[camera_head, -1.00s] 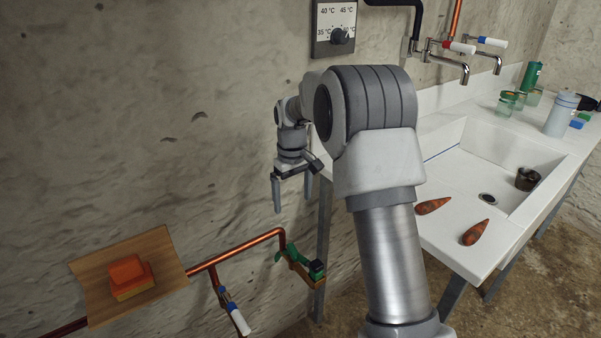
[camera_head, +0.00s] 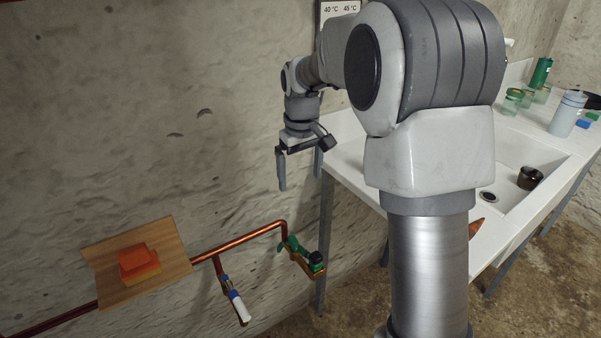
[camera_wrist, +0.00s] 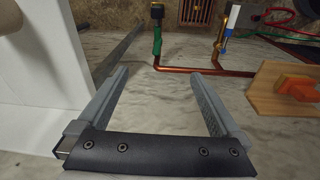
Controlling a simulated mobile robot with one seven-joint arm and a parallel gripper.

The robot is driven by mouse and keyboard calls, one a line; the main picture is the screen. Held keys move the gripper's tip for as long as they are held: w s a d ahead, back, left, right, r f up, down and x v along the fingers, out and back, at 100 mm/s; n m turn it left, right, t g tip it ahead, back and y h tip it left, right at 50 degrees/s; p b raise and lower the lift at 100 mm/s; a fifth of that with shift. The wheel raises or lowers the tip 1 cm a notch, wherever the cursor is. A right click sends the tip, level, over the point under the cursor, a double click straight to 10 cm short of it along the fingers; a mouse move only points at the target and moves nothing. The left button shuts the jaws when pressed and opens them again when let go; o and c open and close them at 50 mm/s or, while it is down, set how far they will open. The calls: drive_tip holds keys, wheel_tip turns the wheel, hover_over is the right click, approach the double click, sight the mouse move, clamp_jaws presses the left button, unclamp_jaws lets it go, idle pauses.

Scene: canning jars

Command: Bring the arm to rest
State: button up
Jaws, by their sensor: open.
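My gripper (camera_head: 299,172) hangs left of the sink unit in the head view, in front of the stone wall. Its two fingers point down. In the wrist view my gripper (camera_wrist: 160,85) shows its fingers spread apart with nothing between them but bare wall. My arm is bent, with its thick elbow filling the upper middle of the head view and hiding part of the sink and the taps.
A white sink unit (camera_head: 347,170) stands right of my gripper, close to it. Below are a copper pipe (camera_head: 240,243), a green-handled valve (camera_head: 300,252) and a white-handled valve (camera_head: 238,304).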

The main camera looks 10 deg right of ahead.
drive_tip(key=s+r+m+t+p, duration=0.25)
drive_tip(key=s+r+p, duration=0.55)
drive_tip(key=s+r, duration=1.05)
drive_tip(key=s+r+m+t+p, duration=0.1)
drive_tip(key=s+p, duration=0.3)
drive_tip(key=s, duration=0.6)
drive_tip(key=shift+t, duration=0.45)
idle(1.9)
idle(0.4)
